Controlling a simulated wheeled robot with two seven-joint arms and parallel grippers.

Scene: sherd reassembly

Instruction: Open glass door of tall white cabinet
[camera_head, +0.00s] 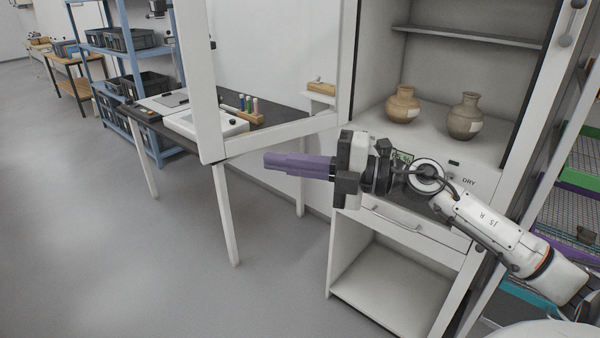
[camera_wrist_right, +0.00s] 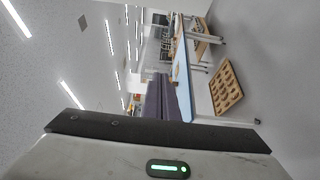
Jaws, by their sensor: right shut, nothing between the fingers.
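The tall white cabinet (camera_head: 374,65) stands at the right of the head view. Its glass door (camera_head: 205,95), with a white frame and clear pane, stands swung wide open to the left, exposing the shelves. A small dark knob (camera_head: 212,44) shows on the door's outer upright. My right gripper (camera_head: 267,160) reaches across the cabinet front, its purple fingers pressed together and pointing left, empty. The fingers appear just below the door's bottom rail; I cannot tell whether they touch it. They also show in the right wrist view (camera_wrist_right: 160,98). My left gripper is not in view.
Two brown jars (camera_head: 403,104) (camera_head: 466,116) stand inside the cabinet. A dark-topped table (camera_head: 280,104) with tools stands behind the door, and a blue shelf rack (camera_head: 97,40) with bins farther left. A rack with coloured shelves (camera_head: 572,180) stands right. Left floor is clear.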

